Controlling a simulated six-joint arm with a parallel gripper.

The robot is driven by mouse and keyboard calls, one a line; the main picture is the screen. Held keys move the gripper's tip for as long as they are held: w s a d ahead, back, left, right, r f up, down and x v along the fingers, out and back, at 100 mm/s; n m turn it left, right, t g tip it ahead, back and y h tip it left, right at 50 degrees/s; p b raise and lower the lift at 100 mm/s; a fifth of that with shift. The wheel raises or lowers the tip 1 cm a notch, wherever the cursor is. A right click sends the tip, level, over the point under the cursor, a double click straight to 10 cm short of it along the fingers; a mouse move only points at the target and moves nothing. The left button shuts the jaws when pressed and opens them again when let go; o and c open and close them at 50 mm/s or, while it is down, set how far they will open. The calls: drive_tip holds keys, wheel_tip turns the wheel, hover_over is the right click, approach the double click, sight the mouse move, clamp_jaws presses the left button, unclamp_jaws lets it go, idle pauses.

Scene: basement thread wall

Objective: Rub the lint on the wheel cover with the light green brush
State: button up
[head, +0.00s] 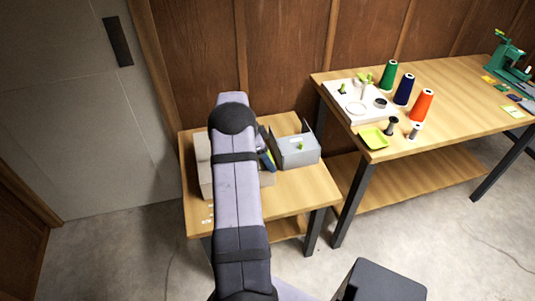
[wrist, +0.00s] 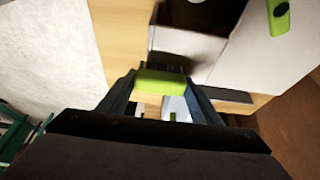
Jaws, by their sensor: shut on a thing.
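My gripper (wrist: 163,88) is shut on the light green brush (wrist: 160,82), whose dark bristles point away from me in the wrist view. In the head view my gripper (head: 265,155) shows only as blue-grey parts beside my arm, and the brush cannot be made out. Beyond the bristles is a pale machine body (wrist: 232,60) with a dark, shadowed recess. It is mostly behind my arm in the head view (head: 203,150). The bristles are close to the recess; I cannot tell whether they touch. I cannot pick out the wheel cover or lint with certainty.
A grey open box (head: 298,156) with a light green piece stands just right of my gripper on the small wooden table (head: 300,190). A larger table (head: 450,115) at the right holds thread cones, a light green dish (head: 374,138) and a green machine (head: 510,62).

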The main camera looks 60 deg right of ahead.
drive_tip(key=shift+w+d, duration=0.4)
drive_tip(key=shift+c, duration=0.3)
drive_tip(key=shift+w+d+f, duration=0.1)
drive_tip(key=shift+w+d, duration=0.85)
drive_tip(key=shift+d, duration=0.05)
drive_tip(key=shift+w, duration=0.1)
drive_tip(key=shift+s+a+p, duration=0.2)
drive_tip(key=shift+s+p, duration=0.1)
drive_tip(key=shift+p, duration=0.05)
drive_tip(key=shift+s+a, duration=1.1)
drive_tip(key=shift+s+a+r, duration=0.15)
drive_tip(key=shift+r, duration=0.1)
drive_tip(key=shift+r+p, duration=0.45)
drive_tip(key=shift+r, duration=0.4)
drive_tip(key=shift+r+p, duration=1.35)
drive_tip(key=shift+r, duration=1.7)
